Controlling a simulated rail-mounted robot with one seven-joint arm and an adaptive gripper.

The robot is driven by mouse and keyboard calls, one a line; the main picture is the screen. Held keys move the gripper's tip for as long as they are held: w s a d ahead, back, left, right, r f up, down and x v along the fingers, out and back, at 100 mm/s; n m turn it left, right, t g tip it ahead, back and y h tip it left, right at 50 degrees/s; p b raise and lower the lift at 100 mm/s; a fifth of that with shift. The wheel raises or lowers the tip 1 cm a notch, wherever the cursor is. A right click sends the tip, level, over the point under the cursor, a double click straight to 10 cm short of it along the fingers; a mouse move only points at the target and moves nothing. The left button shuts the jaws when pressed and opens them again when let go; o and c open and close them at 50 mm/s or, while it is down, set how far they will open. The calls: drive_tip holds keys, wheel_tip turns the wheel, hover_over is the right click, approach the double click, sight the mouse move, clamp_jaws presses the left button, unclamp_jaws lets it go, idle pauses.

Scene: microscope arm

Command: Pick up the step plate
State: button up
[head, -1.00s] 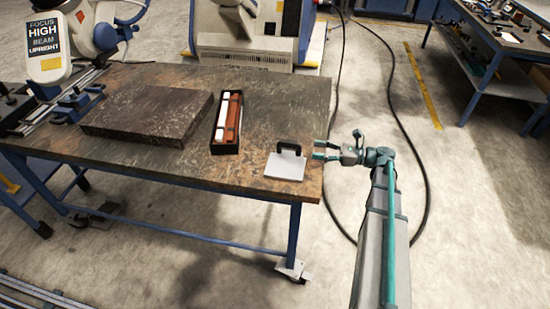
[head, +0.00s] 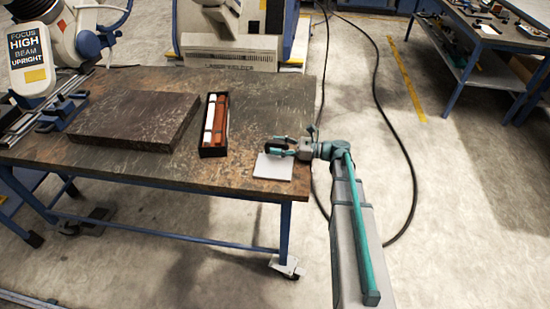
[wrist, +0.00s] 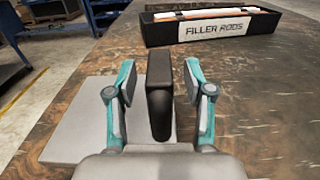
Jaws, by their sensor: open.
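The step plate (head: 272,168) is a flat light-grey plate with a black upright handle, lying on the table near its front right corner. In the wrist view the plate (wrist: 72,138) lies below my gripper and its black handle (wrist: 160,95) stands between the two fingers. My gripper (head: 275,146) is open, with one teal finger on each side of the handle. In the wrist view my gripper (wrist: 158,92) shows a gap between each finger and the handle. The near part of the plate is hidden behind the gripper's body.
A black box labelled FILLER RODS (wrist: 215,28) stands on the table beyond the plate; it also shows in the head view (head: 213,151). A thick dark slab (head: 135,122) lies left of it. The table (head: 150,172) ends just right of the plate.

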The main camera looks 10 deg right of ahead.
drive_tip(key=shift+w+a, duration=0.1)
drive_tip(key=shift+a, duration=0.15)
clamp_jaws()
drive_tip(key=shift+r, duration=0.2)
idle(0.4)
